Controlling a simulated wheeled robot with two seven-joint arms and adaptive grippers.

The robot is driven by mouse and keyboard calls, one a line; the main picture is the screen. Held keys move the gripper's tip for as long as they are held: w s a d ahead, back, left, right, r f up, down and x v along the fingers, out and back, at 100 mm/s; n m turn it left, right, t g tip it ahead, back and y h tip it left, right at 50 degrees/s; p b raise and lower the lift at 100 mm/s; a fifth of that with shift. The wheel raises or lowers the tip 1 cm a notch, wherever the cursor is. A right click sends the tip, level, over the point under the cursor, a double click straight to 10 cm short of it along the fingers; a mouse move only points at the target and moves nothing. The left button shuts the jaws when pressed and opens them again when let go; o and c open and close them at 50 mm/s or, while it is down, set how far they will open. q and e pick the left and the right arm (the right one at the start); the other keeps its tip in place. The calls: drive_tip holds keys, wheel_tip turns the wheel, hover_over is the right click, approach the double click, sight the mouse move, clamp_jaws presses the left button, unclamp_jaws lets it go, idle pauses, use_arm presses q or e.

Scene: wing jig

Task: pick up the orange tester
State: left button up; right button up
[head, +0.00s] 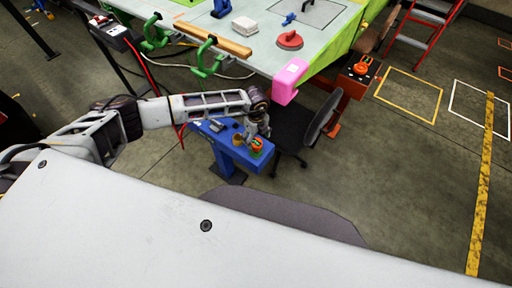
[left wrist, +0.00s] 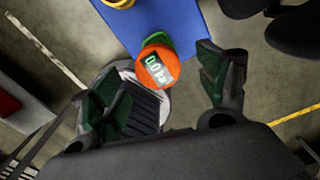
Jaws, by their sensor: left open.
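The orange tester (head: 257,145) is a small round orange thing with a grey display. It sits on a green base at the right end of a blue stand (head: 226,147). In the left wrist view the tester (left wrist: 155,70) shows its display face, with the green base (left wrist: 156,40) at its far side. My left gripper (head: 258,127) hangs just above the tester in the head view. In the left wrist view my left gripper (left wrist: 166,78) is open, one finger on each side of the tester in the picture. My right gripper is out of view.
A brass-coloured cup (head: 238,139) stands beside the tester. A dark chair (head: 310,130) is close to the right. The workbench (head: 265,55) with green clamps and a pink block (head: 289,82) lies beyond. Another orange device (head: 361,65) sits on an orange-red stand.

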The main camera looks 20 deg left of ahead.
sight(256, 143)
use_arm(q)
drive_tip(key=f, duration=0.3)
drive_tip(key=shift+s+f+p, duration=0.1)
drive_tip(key=shift+s+p, duration=0.1)
drive_tip(key=shift+p, duration=0.2)
drive_tip(key=shift+f, duration=0.9)
drive_tip(key=c, duration=1.1)
drive_tip(key=shift+r, duration=0.2)
